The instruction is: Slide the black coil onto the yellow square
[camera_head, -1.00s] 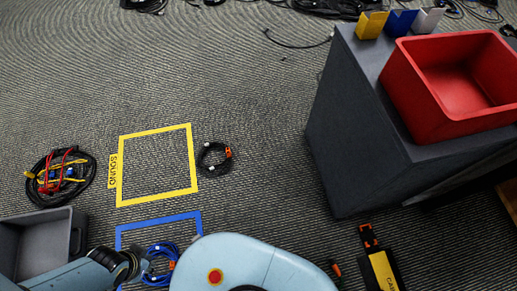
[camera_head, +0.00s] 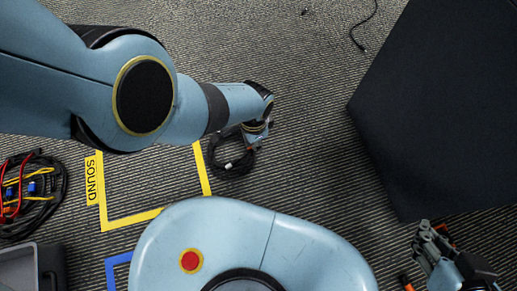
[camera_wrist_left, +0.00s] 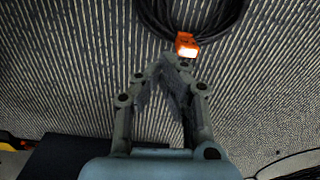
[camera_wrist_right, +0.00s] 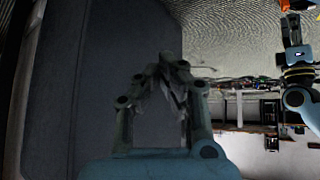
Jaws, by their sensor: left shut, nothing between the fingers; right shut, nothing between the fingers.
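The black coil (camera_head: 228,174) lies on the carpet just right of the yellow square (camera_head: 130,219), outside its right edge. My left arm hides the square's top part. My left gripper (camera_head: 258,137) is shut and empty at the coil's upper right side. In the left wrist view the shut fingertips (camera_wrist_left: 172,66) are close to the coil's orange connector (camera_wrist_left: 187,46), with the coil (camera_wrist_left: 190,22) beyond; whether they touch is unclear. My right gripper (camera_head: 428,236) is shut and empty at the lower right, and it also shows in the right wrist view (camera_wrist_right: 168,66).
A dark box-shaped stand (camera_head: 440,110) fills the right side. A blue square (camera_head: 115,262) lies below the yellow one. Another cable coil with red and yellow parts (camera_head: 38,220) and a grey bin (camera_head: 18,270) are at the left. Carpet between coil and stand is clear.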

